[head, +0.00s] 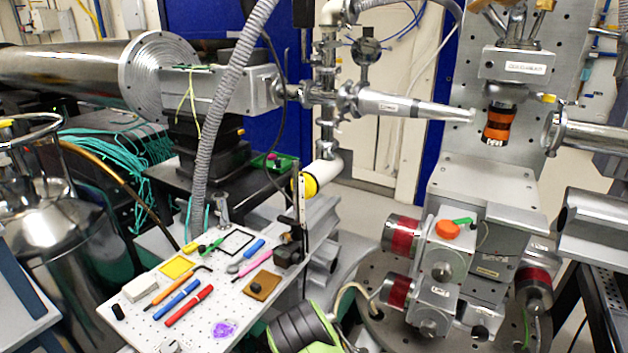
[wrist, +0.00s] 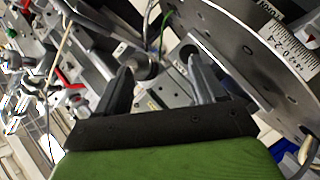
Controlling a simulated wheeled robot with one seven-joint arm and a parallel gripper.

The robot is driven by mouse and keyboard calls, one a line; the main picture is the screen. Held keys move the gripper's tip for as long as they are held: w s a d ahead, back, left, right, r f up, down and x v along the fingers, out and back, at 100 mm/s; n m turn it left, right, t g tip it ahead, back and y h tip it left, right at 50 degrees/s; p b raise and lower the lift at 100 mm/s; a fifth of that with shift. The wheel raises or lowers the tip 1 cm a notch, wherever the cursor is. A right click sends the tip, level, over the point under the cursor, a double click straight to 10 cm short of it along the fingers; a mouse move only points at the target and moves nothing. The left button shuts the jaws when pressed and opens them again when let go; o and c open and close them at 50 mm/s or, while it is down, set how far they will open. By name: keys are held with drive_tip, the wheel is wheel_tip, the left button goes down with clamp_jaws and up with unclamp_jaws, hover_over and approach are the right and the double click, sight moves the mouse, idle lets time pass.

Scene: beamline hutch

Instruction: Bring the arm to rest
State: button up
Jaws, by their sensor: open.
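My gripper (wrist: 163,82) shows in the wrist view with its two dark fingers spread apart. Nothing is between them. Its green and black body fills the bottom of that view. Beyond the fingers are grey metal machine parts, and a large round plate with a marked scale (wrist: 285,42) is close on the right. In the head view, a dark ribbed and green part of my arm (head: 303,328) shows at the bottom edge, right of the perforated board. The fingers cannot be made out in the head view.
The white perforated board (head: 140,320) holds several pens and small tools. A motorised stage with red-banded motors (head: 448,250) stands right of my arm. Above are a tapered nozzle (head: 420,107) and an orange-black cylinder (head: 497,125). A metal dewar (head: 60,220) stands at left.

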drive_tip(key=s+a+r+n+y, duration=0.1)
drive_tip(key=s+a+r+y, duration=0.6)
drive_tip(key=a+r, duration=0.35)
drive_tip(key=s+a+r+n+y, duration=0.2)
drive_tip(key=s+a+r+y, duration=0.6)
drive_tip(key=r, duration=0.3)
wheel_tip(320, 180, up, 14)
drive_tip(key=p, duration=1.5)
drive_tip(key=shift+w+a+r+h, duration=0.2)
drive_tip(key=shift+a+h, duration=0.2)
drive_tip(key=shift+a, duration=0.05)
drive_tip(key=shift+d+m, duration=0.1)
drive_tip(key=shift+m, duration=0.2)
